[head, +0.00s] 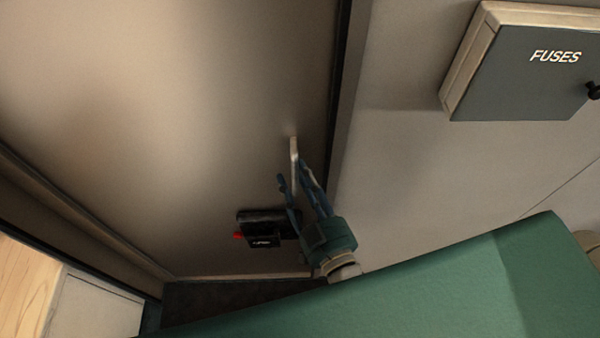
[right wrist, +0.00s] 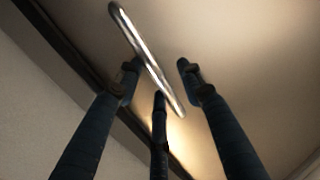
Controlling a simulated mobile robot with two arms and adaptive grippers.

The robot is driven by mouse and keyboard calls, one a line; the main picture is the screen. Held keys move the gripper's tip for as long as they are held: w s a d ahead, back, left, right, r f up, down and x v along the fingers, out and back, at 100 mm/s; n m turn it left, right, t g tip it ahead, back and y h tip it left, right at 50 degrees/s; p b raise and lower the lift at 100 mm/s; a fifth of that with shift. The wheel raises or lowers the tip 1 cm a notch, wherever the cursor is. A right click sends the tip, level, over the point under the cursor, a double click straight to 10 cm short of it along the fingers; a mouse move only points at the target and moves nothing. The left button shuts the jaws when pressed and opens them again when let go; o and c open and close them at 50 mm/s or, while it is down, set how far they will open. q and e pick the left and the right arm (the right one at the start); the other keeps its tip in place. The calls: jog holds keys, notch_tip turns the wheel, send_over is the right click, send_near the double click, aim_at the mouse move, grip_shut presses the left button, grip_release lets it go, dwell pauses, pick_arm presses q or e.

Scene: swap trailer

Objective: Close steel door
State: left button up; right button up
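The steel door (head: 180,110) is a broad beige panel filling the left and middle of the head view. Its bright metal bar handle (head: 294,154) sits near the door's right edge. My right gripper (head: 294,180) reaches up to the handle from below, its fingers spread. In the right wrist view, the handle (right wrist: 148,60) runs diagonally between the fingertips of the open right gripper (right wrist: 158,75). The fingers are apart, and I cannot tell whether any touches the bar. My left gripper is not in view.
A black box (head: 262,222) with a red part is on the door below the handle, close to my right gripper. A dark frame strip (head: 345,90) runs along the door's right edge. A grey box marked FUSES (head: 530,75) is on the wall at right.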

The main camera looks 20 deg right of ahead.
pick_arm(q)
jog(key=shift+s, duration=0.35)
pick_arm(e)
jog(key=shift+a+r, duration=0.1)
jog(key=shift+a, duration=0.1)
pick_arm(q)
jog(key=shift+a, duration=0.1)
pick_arm(e)
jog(key=shift+s, duration=0.15)
jog(key=s+d, duration=0.1)
jog(key=s, duration=1)
jog(key=shift+s+d, duration=0.35)
jog(key=shift+s, duration=0.05)
